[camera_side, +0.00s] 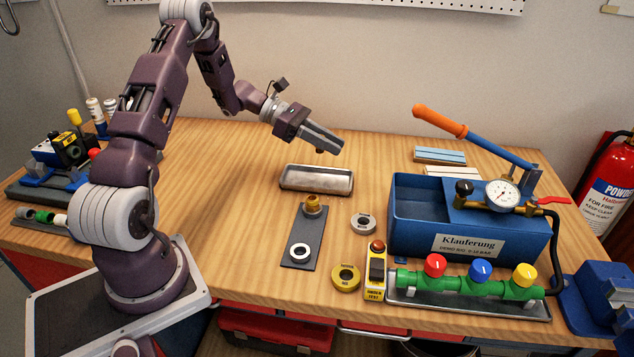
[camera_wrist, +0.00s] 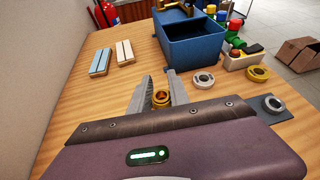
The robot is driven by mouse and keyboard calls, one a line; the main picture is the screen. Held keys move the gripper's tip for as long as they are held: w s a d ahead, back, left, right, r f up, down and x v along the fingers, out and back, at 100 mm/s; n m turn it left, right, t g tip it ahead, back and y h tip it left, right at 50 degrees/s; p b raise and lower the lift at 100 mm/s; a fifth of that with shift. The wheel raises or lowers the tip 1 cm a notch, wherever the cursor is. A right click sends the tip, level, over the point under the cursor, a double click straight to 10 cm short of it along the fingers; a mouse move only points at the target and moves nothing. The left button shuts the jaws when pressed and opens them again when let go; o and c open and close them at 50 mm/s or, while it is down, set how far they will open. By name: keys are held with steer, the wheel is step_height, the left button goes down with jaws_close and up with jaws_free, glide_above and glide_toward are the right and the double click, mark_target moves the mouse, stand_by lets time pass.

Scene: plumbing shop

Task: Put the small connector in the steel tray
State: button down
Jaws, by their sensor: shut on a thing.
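My gripper (camera_side: 338,147) is shut on a small brass connector (camera_wrist: 161,98), which sits between the fingertips in the wrist view. In the side view only a bit of the connector (camera_side: 320,151) shows under the fingers. The gripper is in the air above the table, and in the picture it lies just above the right part of the steel tray (camera_side: 316,191). The tray is shallow and oblong and looks empty. It cannot be made out in the wrist view, where the gripper body covers the lower part.
A dark plate (camera_side: 299,231) bears another brass fitting (camera_side: 312,204) and a pale ring (camera_side: 299,252). A grey ring (camera_side: 363,223) and a yellow ring (camera_side: 345,277) lie nearby. A blue pump tank (camera_side: 420,228) and a green valve manifold (camera_side: 460,282) stand right.

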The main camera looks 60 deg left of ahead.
mark_target(328, 183)
steer(key=f, duration=0.3)
steer(key=a+f, duration=0.1)
steer(key=f, duration=0.5)
steer(key=shift+w+a+f, duration=0.15)
steer(key=shift+w+f, duration=0.05)
steer(key=shift+f, duration=0.2)
steer(key=shift+f, duration=0.1)
steer(key=c, duration=1.5)
jaws_free()
